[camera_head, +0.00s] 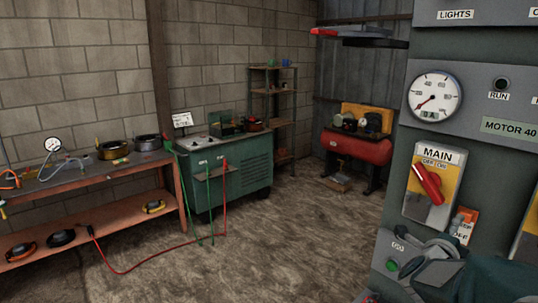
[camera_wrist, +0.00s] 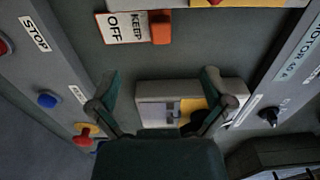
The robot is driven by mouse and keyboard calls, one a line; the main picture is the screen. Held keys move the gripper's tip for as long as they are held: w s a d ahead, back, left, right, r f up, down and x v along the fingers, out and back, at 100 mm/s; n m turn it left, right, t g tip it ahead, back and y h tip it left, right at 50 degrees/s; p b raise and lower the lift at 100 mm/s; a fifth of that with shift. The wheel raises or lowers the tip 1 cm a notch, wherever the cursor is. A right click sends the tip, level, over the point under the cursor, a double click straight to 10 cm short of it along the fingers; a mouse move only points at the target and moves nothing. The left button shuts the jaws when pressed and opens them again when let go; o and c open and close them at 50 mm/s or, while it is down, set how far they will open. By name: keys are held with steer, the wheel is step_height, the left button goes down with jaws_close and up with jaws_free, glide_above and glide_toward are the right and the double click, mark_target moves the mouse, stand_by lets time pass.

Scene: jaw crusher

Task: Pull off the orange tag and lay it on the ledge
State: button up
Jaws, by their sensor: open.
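The orange tag (camera_head: 466,224) is on the grey control panel, just right of and below the MAIN switch (camera_head: 428,186) with its red handle. In the wrist view the tag (camera_wrist: 161,28) shows near the top, with a white part reading KEEP OFF. My gripper (camera_head: 425,258) is in front of the panel, below the tag, in the head view. In the wrist view my gripper (camera_wrist: 162,78) has its two fingers spread with nothing held between them, and the tag lies beyond the tips. I cannot clearly make out the ledge in either view.
A grey box with a yellow plate (camera_wrist: 186,88) is behind my fingers. A blue button (camera_wrist: 48,101), a red knob on yellow (camera_wrist: 84,134) and a black knob (camera_wrist: 268,117) flank it.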

mark_target(462, 228)
steer(key=shift+x, duration=4.6)
steer(key=shift+f, duration=0.4)
steer(key=shift+f, duration=0.35)
steer(key=shift+f, duration=0.15)
